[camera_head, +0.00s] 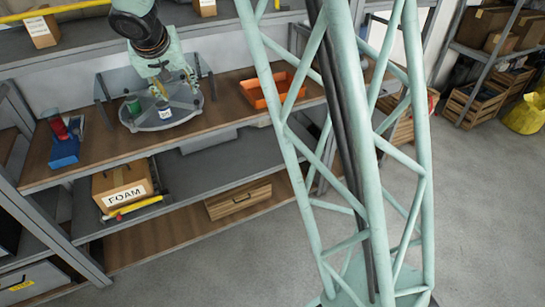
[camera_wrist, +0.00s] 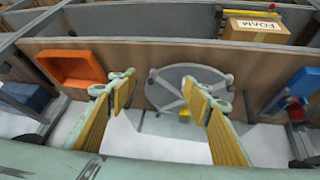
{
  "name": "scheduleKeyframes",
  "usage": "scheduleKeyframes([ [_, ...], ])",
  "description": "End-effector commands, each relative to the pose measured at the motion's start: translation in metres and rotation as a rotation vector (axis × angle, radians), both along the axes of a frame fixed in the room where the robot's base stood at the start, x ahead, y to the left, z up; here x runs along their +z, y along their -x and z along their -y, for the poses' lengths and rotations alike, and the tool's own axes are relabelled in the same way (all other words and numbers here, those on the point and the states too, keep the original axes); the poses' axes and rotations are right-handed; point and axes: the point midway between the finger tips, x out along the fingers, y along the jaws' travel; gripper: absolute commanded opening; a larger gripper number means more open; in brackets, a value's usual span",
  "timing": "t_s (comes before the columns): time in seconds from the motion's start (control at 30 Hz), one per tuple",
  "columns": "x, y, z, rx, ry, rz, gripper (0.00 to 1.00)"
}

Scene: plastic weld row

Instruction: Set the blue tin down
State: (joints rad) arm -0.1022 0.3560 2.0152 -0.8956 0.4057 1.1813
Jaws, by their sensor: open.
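A small blue-and-white tin (camera_head: 163,109), which looks like the blue tin, stands on a round grey tray (camera_head: 165,123) on the wooden shelf. My gripper (camera_head: 160,90) is just above the tin, with its fingers pointing down. In the wrist view my gripper (camera_wrist: 165,95) is open, with its two yellow-padded fingers well apart. The round tray (camera_wrist: 190,74) shows beyond the fingers there. I cannot make out the tin clearly in the wrist view. Whether the fingertips touch it is too small to tell.
A green can (camera_head: 133,105) stands on the tray's left side. A blue bin (camera_head: 65,150) with a red object (camera_head: 58,126) is further left. An orange tray (camera_head: 270,93) lies to the right. A FOAM box (camera_head: 122,186) sits on the shelf below.

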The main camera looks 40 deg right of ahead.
Motion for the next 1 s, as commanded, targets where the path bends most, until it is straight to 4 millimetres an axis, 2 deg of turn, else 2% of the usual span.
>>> scheduleKeyframes([
  [0.1, 0.02, 0.023, 0.008, -0.003, 0.008, -0.007, 0.46],
  [0.5, 0.074, 0.103, 0.028, 0.002, 0.028, -0.043, 0.46],
  [1.0, 0.12, 0.214, 0.04, 0.029, 0.024, -0.097, 0.46],
])
